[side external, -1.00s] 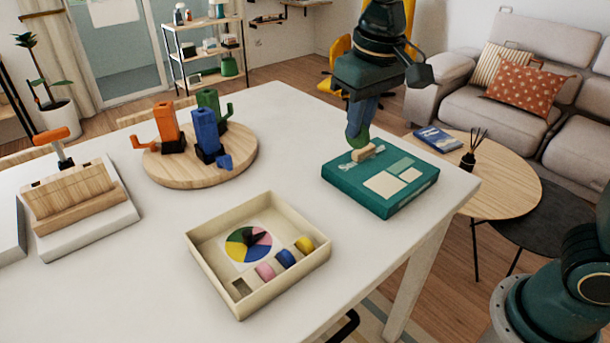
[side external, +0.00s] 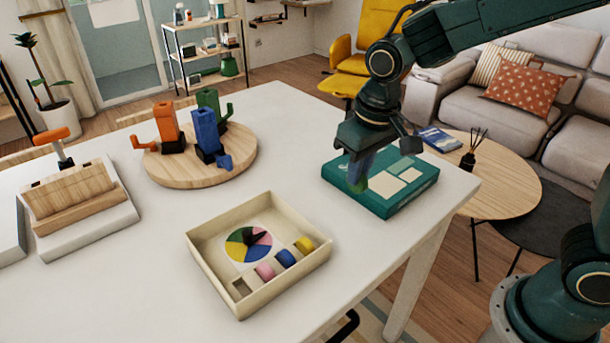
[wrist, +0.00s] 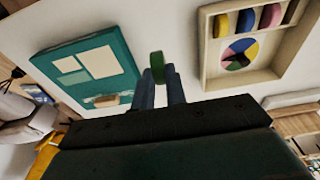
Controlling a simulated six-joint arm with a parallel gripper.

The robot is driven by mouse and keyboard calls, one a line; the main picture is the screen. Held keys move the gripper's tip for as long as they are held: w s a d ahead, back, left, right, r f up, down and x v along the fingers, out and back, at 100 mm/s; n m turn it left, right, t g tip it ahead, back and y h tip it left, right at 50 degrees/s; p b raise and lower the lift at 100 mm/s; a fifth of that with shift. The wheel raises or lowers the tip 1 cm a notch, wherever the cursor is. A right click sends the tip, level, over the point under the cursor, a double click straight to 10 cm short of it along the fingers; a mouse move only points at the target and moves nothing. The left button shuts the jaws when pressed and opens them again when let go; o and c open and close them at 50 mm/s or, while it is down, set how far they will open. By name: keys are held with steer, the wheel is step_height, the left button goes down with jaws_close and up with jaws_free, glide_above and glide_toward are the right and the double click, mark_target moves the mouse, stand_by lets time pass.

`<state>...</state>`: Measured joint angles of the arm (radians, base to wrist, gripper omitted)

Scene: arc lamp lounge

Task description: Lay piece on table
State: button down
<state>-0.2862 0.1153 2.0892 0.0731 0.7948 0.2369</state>
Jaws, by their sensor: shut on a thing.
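The piece is a green disc (wrist: 157,66), upright between the two blue fingers of my gripper (wrist: 159,92) in the wrist view. In the wrist view the disc shows over bare table (wrist: 180,25), between the teal box and a shallow tray.
The tray (side external: 205,285) holds a coloured wheel and pink, blue and yellow discs, with one slot empty. A round wooden board (side external: 180,178) with coloured figures stands behind.

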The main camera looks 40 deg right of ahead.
mark_target(357, 192)
step_height(357, 192, down, 6)
steer(key=shift+f, duration=0.1)
steer(key=shift+f, duration=2.1)
steer(key=shift+f, duration=0.15)
steer(key=c, duration=1.4)
jaws_free()
steer(key=shift+c, duration=0.2)
steer(key=shift+r, duration=0.2)
steer(key=r, duration=0.4)
steer(key=s+r, duration=0.1)
steer(key=r, duration=0.7)
steer(key=shift+s, duration=0.4)
